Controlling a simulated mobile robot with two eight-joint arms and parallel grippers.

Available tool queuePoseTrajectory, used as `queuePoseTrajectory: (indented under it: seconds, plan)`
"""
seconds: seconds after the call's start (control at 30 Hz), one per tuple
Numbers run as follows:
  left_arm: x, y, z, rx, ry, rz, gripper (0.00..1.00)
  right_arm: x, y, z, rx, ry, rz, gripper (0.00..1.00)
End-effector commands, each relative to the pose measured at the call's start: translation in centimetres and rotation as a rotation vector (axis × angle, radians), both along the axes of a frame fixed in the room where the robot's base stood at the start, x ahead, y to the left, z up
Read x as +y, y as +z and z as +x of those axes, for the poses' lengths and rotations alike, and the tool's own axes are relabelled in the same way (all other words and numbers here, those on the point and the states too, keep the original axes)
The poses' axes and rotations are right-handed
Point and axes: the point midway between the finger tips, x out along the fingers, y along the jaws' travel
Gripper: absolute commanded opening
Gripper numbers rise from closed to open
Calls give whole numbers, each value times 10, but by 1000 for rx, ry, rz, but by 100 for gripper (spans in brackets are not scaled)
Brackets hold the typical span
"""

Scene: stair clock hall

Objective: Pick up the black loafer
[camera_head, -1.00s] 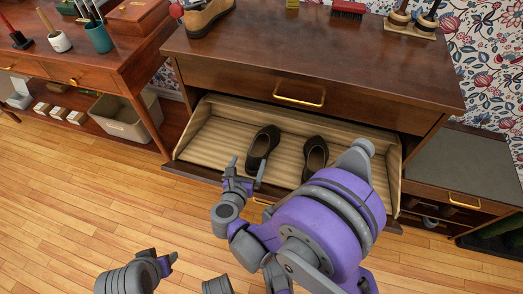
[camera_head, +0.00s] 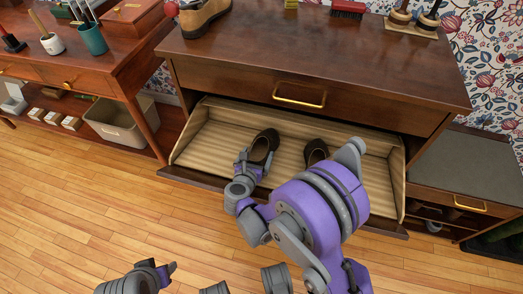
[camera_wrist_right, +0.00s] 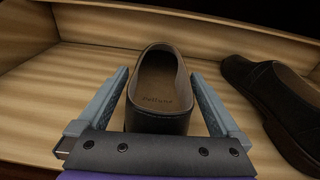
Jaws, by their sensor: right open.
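A pair of black loafers lies in the open, ribbed lower drawer (camera_head: 205,140) of the dark wood cabinet. The left loafer (camera_head: 263,146) has my right gripper (camera_head: 254,163) at its heel. In the right wrist view this loafer (camera_wrist_right: 160,95) sits between the two open fingers (camera_wrist_right: 160,100), one on each side, with a gap showing beside it. The right loafer (camera_head: 315,152) is partly hidden by my right arm; it also shows at the right of the wrist view (camera_wrist_right: 275,100). My left gripper (camera_head: 170,270) is low over the floor at the lower left; its opening is unclear.
The drawer's side walls and front edge (camera_head: 180,173) surround the loafers. A side table (camera_head: 110,60) stands left, with a bin (camera_head: 118,122) beneath. The wooden floor (camera_head: 90,200) is clear.

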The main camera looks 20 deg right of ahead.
Motion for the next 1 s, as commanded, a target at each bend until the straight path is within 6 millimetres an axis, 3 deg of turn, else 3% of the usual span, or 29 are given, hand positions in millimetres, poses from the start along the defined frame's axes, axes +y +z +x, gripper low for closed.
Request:
queuePoseTrajectory:
  seconds: [0.17, 0.7, 1.0]
  plan:
    - [0, 1, 0, 0, 0, 0, 50, 0, 1, 0, 0, 1, 0, 98]
    - [0, 1, 0, 0, 0, 0, 50, 1, 1, 0, 0, 1, 0, 1]
    - [0, 1, 0, 0, 0, 0, 50, 0, 1, 0, 0, 1, 0, 0]
